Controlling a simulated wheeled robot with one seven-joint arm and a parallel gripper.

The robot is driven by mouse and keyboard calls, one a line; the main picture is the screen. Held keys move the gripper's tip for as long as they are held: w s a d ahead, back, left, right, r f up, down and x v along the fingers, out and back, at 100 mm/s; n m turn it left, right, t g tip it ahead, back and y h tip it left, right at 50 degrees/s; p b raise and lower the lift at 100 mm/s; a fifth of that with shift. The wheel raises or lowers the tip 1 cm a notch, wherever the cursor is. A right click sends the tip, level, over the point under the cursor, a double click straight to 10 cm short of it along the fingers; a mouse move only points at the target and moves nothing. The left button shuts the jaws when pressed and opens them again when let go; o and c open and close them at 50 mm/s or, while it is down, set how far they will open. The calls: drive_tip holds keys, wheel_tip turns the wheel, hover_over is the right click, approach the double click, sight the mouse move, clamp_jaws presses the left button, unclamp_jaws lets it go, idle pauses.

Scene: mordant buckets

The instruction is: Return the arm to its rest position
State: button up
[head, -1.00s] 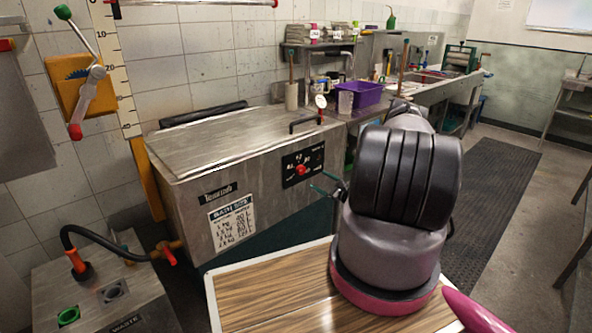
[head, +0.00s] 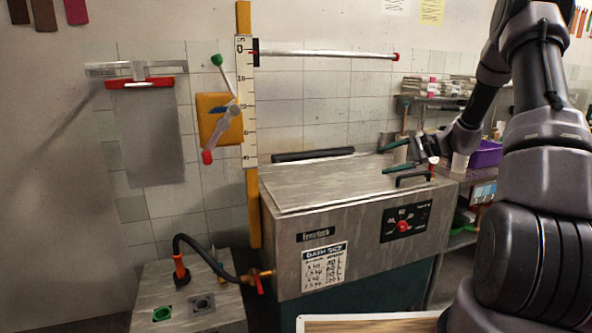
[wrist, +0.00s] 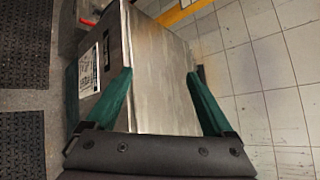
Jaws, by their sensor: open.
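My gripper (head: 383,161) has two green fingers spread apart, with nothing between them. In the head view it shows at the right end of the steel bath tank (head: 350,240), near the dark handle (head: 413,179) on its lid. I cannot tell how far it is from the lid. In the wrist view my gripper (wrist: 159,74) is open, and the tank's steel top (wrist: 157,60) shows between and beyond the fingers. My arm rises along the right side of the head view and bends down to the gripper.
A wall rule (head: 246,110) with a lever and a long horizontal bar (head: 325,54) stands behind the tank. A waste box (head: 190,300) with a black hose is at lower left. A purple bin (head: 486,154) is partly behind my arm. A wood-topped surface (head: 370,323) lies in front.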

drive_tip(key=s+a+r+n+g+h, duration=0.25)
drive_tip(key=s+a+r, duration=0.25)
drive_tip(key=s+r, duration=0.35)
drive_tip(key=s+r+n+t+h, duration=0.1)
drive_tip(key=s+r, duration=0.3)
drive_tip(key=s, duration=0.5)
drive_tip(key=s+r+n+t+h, duration=0.2)
drive_tip(key=s+r+h, duration=0.2)
drive_tip(key=s, duration=0.5)
drive_tip(key=s+r+n+t+h, duration=0.1)
drive_tip(key=s+r+n+h, duration=0.1)
drive_tip(key=s+r, duration=0.3)
drive_tip(key=shift+s+a+n, duration=0.3)
drive_tip(key=shift+s+n, duration=0.05)
drive_tip(key=shift+s, duration=1.9)
drive_tip(key=shift+t, duration=0.25)
